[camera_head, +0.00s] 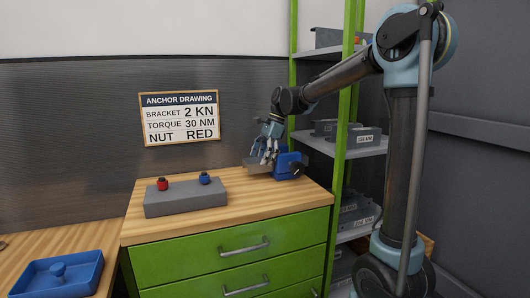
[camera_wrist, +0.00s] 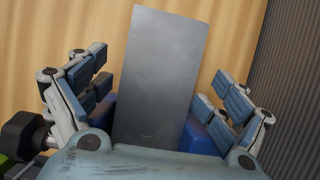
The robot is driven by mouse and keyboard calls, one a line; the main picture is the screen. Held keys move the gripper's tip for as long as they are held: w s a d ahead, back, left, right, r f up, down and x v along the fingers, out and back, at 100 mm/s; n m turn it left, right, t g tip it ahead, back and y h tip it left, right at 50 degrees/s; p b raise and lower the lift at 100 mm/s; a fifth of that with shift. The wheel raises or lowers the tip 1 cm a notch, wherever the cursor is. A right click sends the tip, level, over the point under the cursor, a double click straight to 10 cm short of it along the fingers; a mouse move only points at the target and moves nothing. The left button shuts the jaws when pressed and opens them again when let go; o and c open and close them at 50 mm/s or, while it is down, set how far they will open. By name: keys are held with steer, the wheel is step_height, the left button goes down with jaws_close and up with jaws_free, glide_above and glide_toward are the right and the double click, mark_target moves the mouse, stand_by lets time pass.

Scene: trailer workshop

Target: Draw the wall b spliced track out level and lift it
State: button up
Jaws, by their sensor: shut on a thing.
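A flat grey metal piece, which I take to be the spliced track (camera_wrist: 160,75), runs lengthwise between the fingers of my gripper in the wrist view. In the head view the grey piece (camera_head: 258,168) shows low at the left side of a blue vise (camera_head: 289,165) on the bench. My gripper (camera_head: 266,154) points down over it and is shut on it. Blue vise parts (camera_wrist: 198,137) show on both sides of the piece in the wrist view. The finger contact and the far side of the vise are hidden.
A grey block (camera_head: 186,199) with a red nut (camera_head: 162,184) and a blue nut (camera_head: 205,178) stands on the wooden bench top (camera_head: 235,197). A green-framed shelf (camera_head: 348,149) with grey parts stands close at the right. A blue tray (camera_head: 60,275) lies lower left.

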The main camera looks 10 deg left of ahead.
steer(key=shift+s+a+f, duration=0.1)
steer(key=shift+a+f, duration=0.05)
steer(key=shift+f, duration=0.25)
steer(key=c, duration=1.4)
steer(key=o, duration=0.6)
steer(key=shift+c, duration=0.2)
steer(key=c, duration=0.4)
steer(key=shift+r, duration=0.1)
steer(key=shift+r, duration=0.15)
steer(key=shift+s+a, duration=0.1)
steer(key=shift+a, duration=0.1)
